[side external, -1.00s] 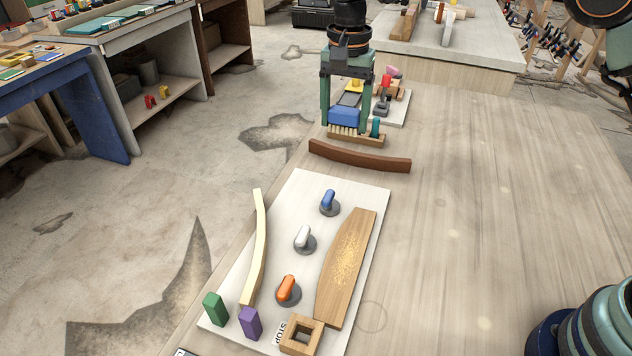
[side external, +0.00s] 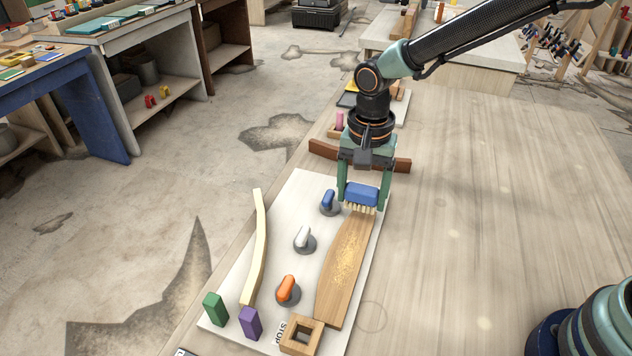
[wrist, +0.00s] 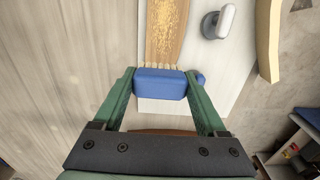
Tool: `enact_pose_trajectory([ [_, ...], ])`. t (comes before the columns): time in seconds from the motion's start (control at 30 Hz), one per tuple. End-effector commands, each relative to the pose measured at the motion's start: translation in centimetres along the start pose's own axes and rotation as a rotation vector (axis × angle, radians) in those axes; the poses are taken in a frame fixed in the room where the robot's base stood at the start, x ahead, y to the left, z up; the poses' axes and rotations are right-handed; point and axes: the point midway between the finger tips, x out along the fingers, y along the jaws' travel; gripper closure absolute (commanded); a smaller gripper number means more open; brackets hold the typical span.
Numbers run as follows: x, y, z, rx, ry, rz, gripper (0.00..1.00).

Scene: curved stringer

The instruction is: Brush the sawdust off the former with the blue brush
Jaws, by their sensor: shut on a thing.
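My gripper (side external: 363,193) is shut on the blue brush (side external: 362,194), with one finger at each end of its block. The brush also shows between the fingers in the wrist view (wrist: 161,84). Its pale bristles point down at the far end of the wooden former (side external: 336,285); whether they touch it I cannot tell. The former lies on the white board (side external: 285,200). Sawdust (side external: 346,262) is scattered as yellow specks along its middle, and it shows beyond the brush in the wrist view (wrist: 168,20).
Blue (side external: 329,201), white (side external: 304,240) and orange (side external: 288,290) knobs stand left of the former. A pale curved strip (side external: 257,245), green block (side external: 215,308), purple block (side external: 250,323) and square wooden frame (side external: 301,336) are on the board. A dark curved strip (side external: 325,150) lies behind.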

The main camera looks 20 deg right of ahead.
Motion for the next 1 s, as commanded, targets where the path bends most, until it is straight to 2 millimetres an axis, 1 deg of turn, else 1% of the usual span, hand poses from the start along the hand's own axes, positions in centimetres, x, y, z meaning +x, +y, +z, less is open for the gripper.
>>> enact_pose_trajectory([
  [0.6, 5.6, 0.0, 0.0, 0.0, -0.001, 0.001, 0.7],
  [0.67, 6.9, 0.1, 0.0, 0.0, -0.002, 0.004, 0.7],
  [0.7, 6.6, -0.1, 0.4, -0.002, 0.0, -0.001, 0.77],
  [1.0, 6.8, -0.1, 3.2, -0.003, 0.0, 0.0, 0.78],
])
